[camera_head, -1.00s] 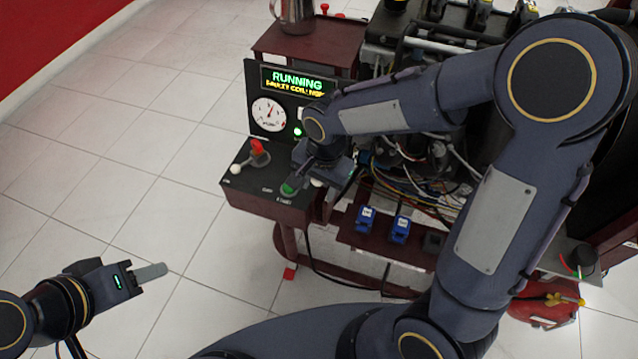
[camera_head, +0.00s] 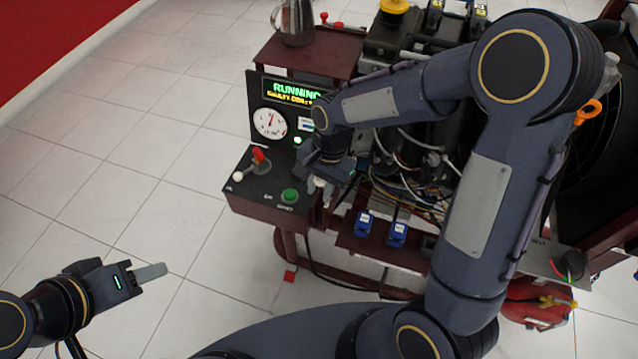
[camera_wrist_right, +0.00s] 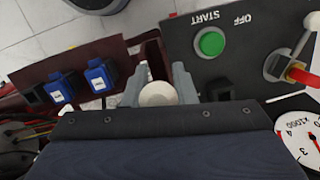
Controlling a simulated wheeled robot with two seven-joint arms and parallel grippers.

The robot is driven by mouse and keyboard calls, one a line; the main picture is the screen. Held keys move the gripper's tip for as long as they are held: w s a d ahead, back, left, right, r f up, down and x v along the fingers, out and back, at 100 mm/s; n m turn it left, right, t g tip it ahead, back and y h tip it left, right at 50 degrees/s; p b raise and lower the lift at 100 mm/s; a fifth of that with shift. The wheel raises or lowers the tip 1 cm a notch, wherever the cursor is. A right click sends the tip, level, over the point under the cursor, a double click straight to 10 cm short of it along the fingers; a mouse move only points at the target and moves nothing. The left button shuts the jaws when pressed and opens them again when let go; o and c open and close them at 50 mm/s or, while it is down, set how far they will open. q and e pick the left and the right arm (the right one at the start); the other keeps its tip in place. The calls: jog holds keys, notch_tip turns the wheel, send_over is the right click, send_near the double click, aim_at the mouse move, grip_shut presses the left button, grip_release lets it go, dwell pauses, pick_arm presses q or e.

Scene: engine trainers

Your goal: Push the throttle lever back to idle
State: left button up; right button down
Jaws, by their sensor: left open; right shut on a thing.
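The throttle lever's cream knob (camera_wrist_right: 157,93) sits between the two fingers of my right gripper (camera_wrist_right: 160,92) in the right wrist view, at the side edge of the control console (camera_head: 262,193). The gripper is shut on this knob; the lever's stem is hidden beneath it. In the head view my right gripper (camera_head: 321,187) is at the console's right end, and its wrist covers part of the lever. My left gripper (camera_head: 148,273) is open and empty, over the floor at lower left, well away from the console.
A green START button (camera_head: 289,195) is left of the right gripper. A red-handled switch (camera_head: 259,156) with a white ball stands further left. The display (camera_head: 292,92) reads RUNNING above a round gauge (camera_head: 269,122). Blue connectors (camera_head: 364,223) and wiring lie to the right.

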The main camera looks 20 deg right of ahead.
jog(key=w+d+r+g+y+p, duration=0.1)
jog(key=g+p, duration=0.1)
jog(key=p, duration=0.1)
jog(key=shift+w+y, duration=0.2)
jog(key=shift+y, duration=0.1)
jog(key=shift+w+d+g+p, duration=0.1)
jog(key=shift+w+g+p, duration=0.1)
jog(key=shift+g+p, duration=0.15)
jog(key=shift+w+d+p, duration=0.25)
jog(key=shift+w+p, duration=0.05)
jog(key=shift+w, duration=0.05)
jog(key=shift+w+d, duration=0.35)
jog(key=shift+w, duration=0.2)
dwell(0.8)
jog(key=c, duration=1.2)
grip_release()
jog(key=shift+f, duration=0.1)
